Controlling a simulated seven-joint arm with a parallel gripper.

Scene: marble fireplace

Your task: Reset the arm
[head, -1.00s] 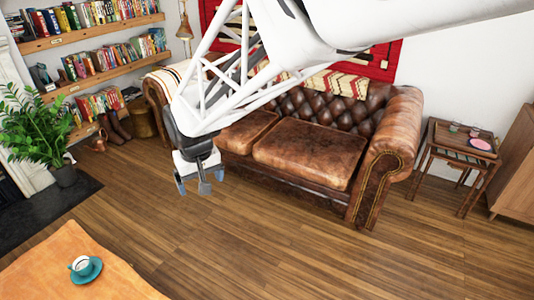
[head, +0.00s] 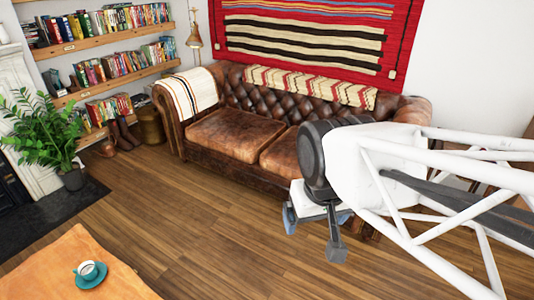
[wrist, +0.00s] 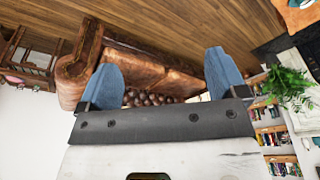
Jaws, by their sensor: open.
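My gripper (head: 315,225) hangs in the air at the right of the head view, in front of the brown leather sofa (head: 230,137). Its fingers point downward, and the white lattice arm comes in from the right edge. In the wrist view the two blue fingertips (wrist: 164,75) stand wide apart with nothing between them. The sofa also shows, tilted, behind the fingers in the wrist view (wrist: 150,68).
An orange table (head: 65,265) at the front left bears a teal cup and saucer (head: 90,273). A potted plant (head: 45,130) stands by the fireplace (head: 15,90), with bookshelves (head: 110,65) behind. The wooden floor (head: 190,220) between table and sofa is clear.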

